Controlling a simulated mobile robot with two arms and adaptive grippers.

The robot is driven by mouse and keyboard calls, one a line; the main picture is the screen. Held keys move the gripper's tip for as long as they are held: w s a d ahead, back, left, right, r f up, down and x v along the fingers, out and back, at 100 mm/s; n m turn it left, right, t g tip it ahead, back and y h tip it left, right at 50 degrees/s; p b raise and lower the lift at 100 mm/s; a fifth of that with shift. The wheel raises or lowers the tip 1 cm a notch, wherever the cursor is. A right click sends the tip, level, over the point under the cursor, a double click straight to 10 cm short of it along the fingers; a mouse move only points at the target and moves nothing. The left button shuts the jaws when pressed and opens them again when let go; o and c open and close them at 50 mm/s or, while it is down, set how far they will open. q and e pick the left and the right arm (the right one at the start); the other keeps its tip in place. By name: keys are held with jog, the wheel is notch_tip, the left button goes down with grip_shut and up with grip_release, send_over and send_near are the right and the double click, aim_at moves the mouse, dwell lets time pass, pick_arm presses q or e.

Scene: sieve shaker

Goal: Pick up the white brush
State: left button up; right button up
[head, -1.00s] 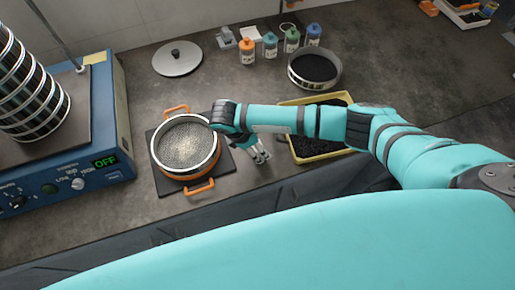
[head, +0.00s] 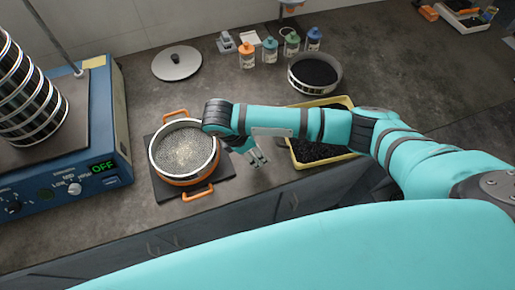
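I cannot make out the white brush on the bench. My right arm reaches in from the right. My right gripper (head: 258,157) hangs low over the bench between the round sieve (head: 183,150) and the yellow tray (head: 352,103). Its light fingers point down and toward the front. They are too small to tell whether they are open or shut, and no object shows in them. The forearm hides part of the yellow tray and the bench behind it. My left gripper is not in view.
The sieve sits in an orange-handled holder on a dark plate (head: 222,190). The blue shaker (head: 108,125) with its sieve stack stands left, reading OFF. A grey lid (head: 177,64), several bottles (head: 270,49) and a dark-filled sieve (head: 315,72) stand behind. A tray of tools (head: 468,18) is far right.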

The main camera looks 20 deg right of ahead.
jog(key=s+a+r, duration=0.1)
jog(key=s+a, duration=0.7)
jog(key=s, duration=0.3)
jog(key=shift+s+r+p, duration=0.2)
jog(key=shift+s+p, duration=0.05)
jog(key=shift+p, duration=0.1)
